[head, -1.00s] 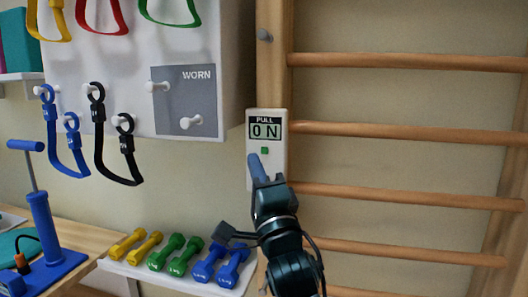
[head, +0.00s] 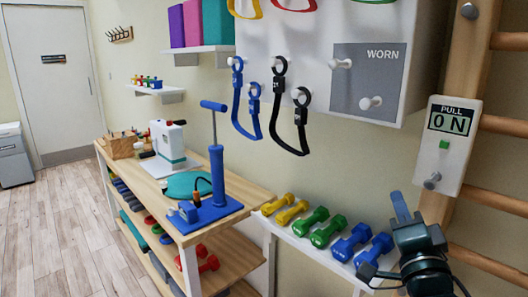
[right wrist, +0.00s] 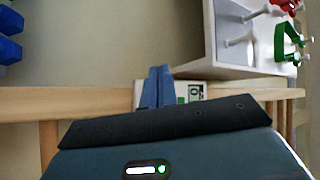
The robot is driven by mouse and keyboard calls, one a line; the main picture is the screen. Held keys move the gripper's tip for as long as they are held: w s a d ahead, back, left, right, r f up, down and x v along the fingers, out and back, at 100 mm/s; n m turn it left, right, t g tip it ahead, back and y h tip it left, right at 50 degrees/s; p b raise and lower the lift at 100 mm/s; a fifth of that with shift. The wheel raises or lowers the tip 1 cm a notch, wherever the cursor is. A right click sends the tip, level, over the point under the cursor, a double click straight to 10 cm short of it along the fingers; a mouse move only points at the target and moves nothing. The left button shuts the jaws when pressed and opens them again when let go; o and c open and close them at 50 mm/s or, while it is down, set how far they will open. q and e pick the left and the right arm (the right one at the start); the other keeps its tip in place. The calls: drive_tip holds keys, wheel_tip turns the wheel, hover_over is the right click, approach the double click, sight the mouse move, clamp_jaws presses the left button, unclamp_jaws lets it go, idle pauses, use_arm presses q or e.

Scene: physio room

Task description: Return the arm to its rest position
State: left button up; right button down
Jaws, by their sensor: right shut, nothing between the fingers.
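My right gripper (head: 401,207) is shut and empty, its blue fingers pointing up, at the lower right of the head view. It is below and left of the white PULL box (head: 447,150), apart from it in the picture. The box reads ON, with a green square and a grey knob (head: 432,181) below. In the right wrist view the blue fingers (right wrist: 157,86) lie together, with part of the box (right wrist: 195,92) behind them. My left gripper is not in view.
Coloured dumbbells (head: 320,230) lie on a white shelf (head: 283,238) left of my right gripper. A wooden wall-bar frame (head: 490,197) stands at right. Bands hang from the white board (head: 310,50). A wooden bench (head: 235,190) holds a blue pump (head: 217,170). Open floor (head: 60,230) lies at left.

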drive_tip(key=s+a+f+n+g+y+p, duration=0.1)
drive_tip(key=a+f+n+g+y, duration=0.15)
drive_tip(key=f, duration=0.45)
drive_tip(key=s+a+f+n+g+y+p, duration=0.1)
drive_tip(key=a+f+n, duration=0.1)
drive_tip(key=f+n, duration=0.3)
drive_tip(key=s+a+f+n+g+y+p, duration=0.1)
drive_tip(key=s+a+f+n+g, duration=0.2)
drive_tip(key=s+f, duration=0.5)
drive_tip(key=s+a+f+n+g+y+p, duration=0.1)
drive_tip(key=s+a+f+n+g, duration=0.3)
drive_tip(key=s+f, duration=0.5)
wheel_tip(320, 180, down, 5)
drive_tip(key=shift+s+a+r+n, duration=0.15)
drive_tip(key=shift+s+a+n, duration=0.15)
drive_tip(key=shift+n, duration=0.85)
